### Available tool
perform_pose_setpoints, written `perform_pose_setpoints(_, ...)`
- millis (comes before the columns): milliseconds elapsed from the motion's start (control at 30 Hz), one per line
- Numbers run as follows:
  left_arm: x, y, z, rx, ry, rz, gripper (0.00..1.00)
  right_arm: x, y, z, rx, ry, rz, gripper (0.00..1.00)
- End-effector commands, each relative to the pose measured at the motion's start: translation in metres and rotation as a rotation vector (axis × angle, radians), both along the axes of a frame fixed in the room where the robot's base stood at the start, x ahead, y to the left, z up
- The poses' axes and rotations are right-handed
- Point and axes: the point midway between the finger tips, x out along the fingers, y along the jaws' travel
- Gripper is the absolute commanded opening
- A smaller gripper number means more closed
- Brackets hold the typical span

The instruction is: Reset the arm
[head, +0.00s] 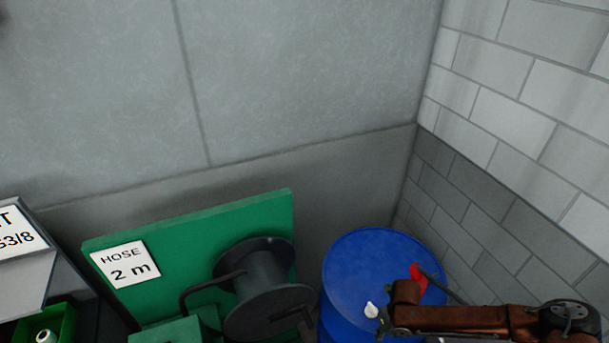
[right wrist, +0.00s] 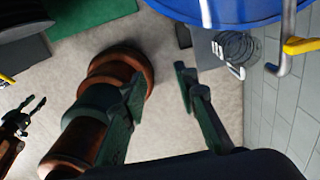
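My right arm comes in from the right in the head view, low over the blue drum. My right gripper (head: 388,326) shows there only as small dark parts near the bottom edge. In the right wrist view its two dark fingers (right wrist: 157,84) stand apart with nothing between them, above the pale floor. A small dark two-pronged gripper on a brown arm, which looks like my left gripper (right wrist: 33,103), shows at the left of that view. Its prongs are spread and empty. The left gripper is not in the head view.
A blue drum (head: 360,262) stands in the corner by the brick wall (head: 500,110). A green hose stand (head: 190,225) with a dark reel (head: 262,285) is left of it. A dark cabinet with a sign (head: 20,235) is at far left.

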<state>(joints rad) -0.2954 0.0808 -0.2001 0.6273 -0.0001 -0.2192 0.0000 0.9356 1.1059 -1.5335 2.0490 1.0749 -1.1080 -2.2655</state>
Motion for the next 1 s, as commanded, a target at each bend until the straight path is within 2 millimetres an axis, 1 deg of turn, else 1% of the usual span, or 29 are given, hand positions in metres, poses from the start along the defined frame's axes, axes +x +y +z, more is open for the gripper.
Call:
perform_pose_setpoints(33,0.001,0.0,0.0,0.0,-0.002,0.0,0.4,-0.004,0.01,-0.004,0.011,0.003,-0.008,0.28)
perform_pose_setpoints(100,-0.001,0.0,0.0,0.0,0.0,0.0,0.4,-0.006,0.024,-0.006,0.026,0.002,-0.025,0.28)
perform_pose_setpoints(267,-0.002,0.0,0.0,0.0,0.003,0.0,0.4,-0.014,0.055,-0.01,0.067,-0.001,-0.083,0.28)
perform_pose_setpoints(433,0.001,0.0,0.0,0.0,0.001,-0.001,0.4,-0.028,0.094,-0.014,0.133,-0.002,-0.196,0.28)
perform_pose_setpoints(567,-0.009,0.001,-0.001,0.0,0.013,0.002,0.4,-0.04,0.131,-0.012,0.204,0.002,-0.327,0.28)
perform_pose_setpoints(600,-0.013,0.001,-0.001,0.001,0.018,0.003,0.4,-0.044,0.144,-0.01,0.234,0.006,-0.382,0.28)
perform_pose_setpoints(667,-0.018,0.001,-0.002,0.002,0.024,0.004,0.4,-0.05,0.163,-0.006,0.282,0.012,-0.482,0.28)
perform_pose_setpoints(700,-0.019,0.001,-0.002,0.002,0.026,0.005,0.4,-0.053,0.177,-0.002,0.32,0.019,-0.564,0.28)
perform_pose_setpoints(767,-0.018,0.001,-0.002,0.002,0.025,0.004,0.4,-0.057,0.194,0.007,0.381,0.034,-0.714,0.28)
perform_pose_setpoints(800,-0.017,0.001,-0.002,0.002,0.023,0.004,0.4,-0.058,0.203,0.013,0.423,0.045,-0.825,0.28)
perform_pose_setpoints(867,-0.013,0.001,-0.002,0.001,0.02,0.003,0.4,-0.057,0.209,0.024,0.481,0.063,-1.001,0.28)
perform_pose_setpoints(900,-0.011,0.001,-0.002,0.001,0.017,0.002,0.4,-0.056,0.209,0.029,0.516,0.078,-1.125,0.28)
perform_pose_setpoints(967,-0.009,0.0,-0.001,0.001,0.013,0.001,0.4,-0.054,0.204,0.037,0.565,0.101,-1.322,0.28)
perform_pose_setpoints(1000,-0.008,0.0,-0.001,0.0,0.012,0.001,0.4,-0.053,0.197,0.042,0.594,0.118,-1.458,0.28)
